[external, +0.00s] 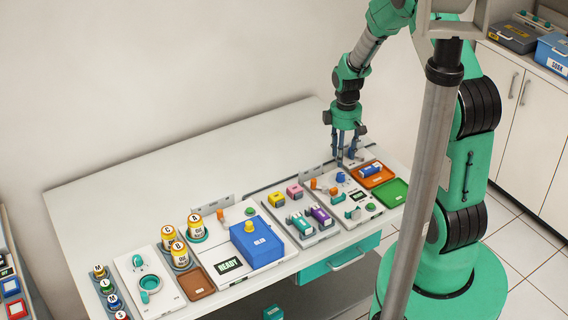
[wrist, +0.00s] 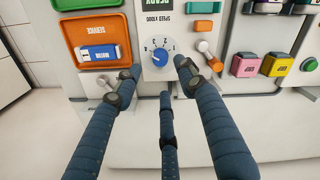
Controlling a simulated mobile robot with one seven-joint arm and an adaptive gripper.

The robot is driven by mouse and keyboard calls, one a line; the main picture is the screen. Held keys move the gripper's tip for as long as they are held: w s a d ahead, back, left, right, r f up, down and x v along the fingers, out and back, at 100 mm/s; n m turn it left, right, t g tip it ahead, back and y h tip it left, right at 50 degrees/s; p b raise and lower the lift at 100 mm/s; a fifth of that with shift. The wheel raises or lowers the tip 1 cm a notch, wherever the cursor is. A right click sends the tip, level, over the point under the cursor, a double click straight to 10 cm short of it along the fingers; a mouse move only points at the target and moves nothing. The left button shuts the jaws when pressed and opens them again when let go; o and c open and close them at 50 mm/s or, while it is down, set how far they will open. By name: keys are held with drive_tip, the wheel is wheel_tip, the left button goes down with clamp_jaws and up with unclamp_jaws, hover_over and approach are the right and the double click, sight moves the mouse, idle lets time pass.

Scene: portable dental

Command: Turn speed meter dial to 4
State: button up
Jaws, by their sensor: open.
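The speed meter dial is a blue knob (wrist: 160,57) on a round white face with small dark numbers, under a "SPEED X1000" label. It sits at the top middle of the wrist view, and the knob (external: 341,177) also shows in the external view. I cannot tell which number it points to. My gripper (wrist: 158,68) has three dark blue fingers. They are spread open and empty, with tips to the left, to the right and below the knob in the wrist view. In the external view my gripper (external: 346,162) points down over the back of the panel. I cannot tell whether any finger touches the dial.
An orange service tray (wrist: 66,30) with a blue-and-white piece (wrist: 99,52) lies beside the dial. An orange-tipped lever (wrist: 208,55) stands close to the right finger. Pink (wrist: 245,65) and yellow (wrist: 276,64) blocks are farther right. The tabletop behind the panels is clear.

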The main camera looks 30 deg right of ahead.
drive_tip(key=shift+r, duration=2.15)
drive_tip(key=s+a+r+m+t, duration=0.1)
drive_tip(key=s+a+r, duration=0.2)
drive_tip(key=r, duration=0.5)
drive_tip(key=s+a+r+m+t, duration=0.1)
drive_tip(key=s+a+r+m, duration=0.15)
drive_tip(key=r, duration=0.45)
drive_tip(key=s+a+r+t, duration=0.15)
drive_tip(key=s+r, duration=0.25)
drive_tip(key=r, duration=0.4)
drive_tip(key=s+a+r+m+t, duration=0.1)
drive_tip(key=s+a+r+m, duration=0.1)
drive_tip(key=s+r, duration=0.3)
drive_tip(key=s+a+r+m+t, duration=0.1)
drive_tip(key=s+a+r, duration=0.3)
drive_tip(key=s, duration=0.9)
drive_tip(key=shift+a+r+m+b, duration=0.35)
drive_tip(key=shift+r+m, duration=0.2)
drive_tip(key=shift+m, duration=0.2)
